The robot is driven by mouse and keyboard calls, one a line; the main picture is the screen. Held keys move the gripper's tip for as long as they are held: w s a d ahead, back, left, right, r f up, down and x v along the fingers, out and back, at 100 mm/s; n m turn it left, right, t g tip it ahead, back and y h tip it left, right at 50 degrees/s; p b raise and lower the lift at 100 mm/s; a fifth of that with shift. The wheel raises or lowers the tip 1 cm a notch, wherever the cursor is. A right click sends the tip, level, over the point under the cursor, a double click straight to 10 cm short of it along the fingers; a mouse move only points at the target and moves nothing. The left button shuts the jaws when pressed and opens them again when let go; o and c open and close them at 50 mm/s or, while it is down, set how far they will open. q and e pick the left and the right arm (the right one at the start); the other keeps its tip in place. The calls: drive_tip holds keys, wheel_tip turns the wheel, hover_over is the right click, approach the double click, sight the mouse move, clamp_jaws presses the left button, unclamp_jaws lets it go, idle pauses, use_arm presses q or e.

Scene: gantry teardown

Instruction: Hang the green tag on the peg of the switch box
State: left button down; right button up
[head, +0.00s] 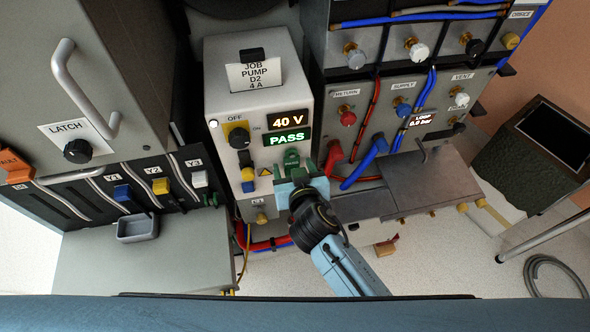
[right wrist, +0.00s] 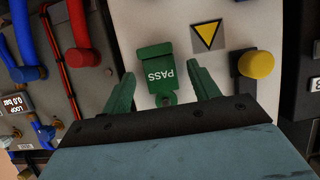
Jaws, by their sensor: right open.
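The green tag (right wrist: 157,70), printed PASS, is against the front of the switch box (right wrist: 215,12) in the right wrist view. Its eyelet end points toward my gripper. In the head view the tag (head: 291,158) shows below the lit PASS display on the white switch box (head: 222,90). My right gripper (right wrist: 162,88) is open, its two green fingers on either side of the tag, with a gap on each side. It also shows in the head view (head: 295,172). The peg is not clearly seen; I cannot tell how the tag is supported. My left gripper is not in view.
Left of the triangle label on the box is a yellow button (head: 247,174). Right of the box are red and blue hoses (head: 365,172) and a grey shelf (head: 430,185). A grey cabinet (head: 75,95) with a small tray (head: 137,229) stands at the left.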

drive_tip(key=f+v, duration=0.1)
drive_tip(key=v, duration=1.6)
drive_tip(key=shift+s+f, duration=0.2)
drive_tip(key=shift+s, duration=0.1)
drive_tip(key=s+d+f+n+g+b, duration=0.1)
drive_tip(key=s+d+f+g+b, duration=0.1)
drive_tip(key=f, duration=0.8)
drive_tip(key=s+d+f+g+b, duration=0.1)
drive_tip(key=s+f+g, duration=0.1)
drive_tip(key=f, duration=0.8)
drive_tip(key=s+d+f+n+g+b, duration=0.1)
drive_tip(key=s+d+f+g+b, duration=0.1)
drive_tip(key=f, duration=0.8)
drive_tip(key=s+d+f+m+g+h+b, duration=0.1)
drive_tip(key=s+d+f+g+b, duration=0.1)
drive_tip(key=s+d+f, duration=0.6)
drive_tip(key=s+d+f+m+g+h+b, duration=0.1)
drive_tip(key=s+d+f+g, duration=0.3)
drive_tip(key=s+d+f, duration=0.5)
wheel_tip(320, 180, down, 5)
drive_tip(key=s+h+b, duration=0.1)
drive_tip(key=s, duration=0.1)
drive_tip(key=shift+s, duration=0.3)
